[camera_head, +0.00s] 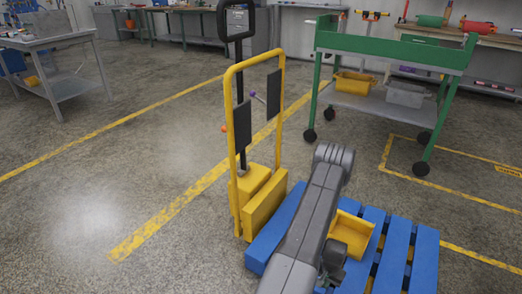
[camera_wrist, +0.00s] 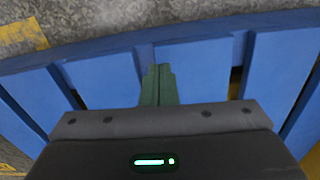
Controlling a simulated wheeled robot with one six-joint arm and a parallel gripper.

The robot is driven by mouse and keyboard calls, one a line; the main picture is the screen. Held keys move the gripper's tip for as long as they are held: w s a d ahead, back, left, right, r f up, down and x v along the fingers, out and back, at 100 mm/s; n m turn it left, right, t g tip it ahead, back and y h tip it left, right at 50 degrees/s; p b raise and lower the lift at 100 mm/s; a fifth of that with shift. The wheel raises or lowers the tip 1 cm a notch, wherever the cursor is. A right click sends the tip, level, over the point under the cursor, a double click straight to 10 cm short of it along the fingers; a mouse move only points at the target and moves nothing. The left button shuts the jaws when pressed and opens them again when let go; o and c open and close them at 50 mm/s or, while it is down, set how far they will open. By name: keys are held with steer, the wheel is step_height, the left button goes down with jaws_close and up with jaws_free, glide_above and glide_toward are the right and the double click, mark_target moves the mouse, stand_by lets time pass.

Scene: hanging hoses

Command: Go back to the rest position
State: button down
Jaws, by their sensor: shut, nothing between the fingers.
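My gripper (camera_wrist: 158,72) shows in the wrist view with its two dark green fingers together, shut and empty. It points at the blue slatted pallet (camera_wrist: 200,65), which fills most of that view. In the head view my grey arm reaches forward over the blue pallet (camera_head: 394,262). The gripper's fingers cannot be made out there. I see no hose in either view.
A yellow-framed pallet truck (camera_head: 236,150) stands at the pallet's left. A yellow bin (camera_head: 350,234) sits on the pallet beside my arm. A green trolley (camera_head: 395,48) stands behind on the right. The floor (camera_head: 110,160) at left is clear.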

step_height(320, 180, up, 10)
steer(key=s+a+p, duration=0.1)
steer(key=p, duration=0.2)
steer(key=shift+s+a, duration=0.15)
steer(key=shift+s, duration=0.25)
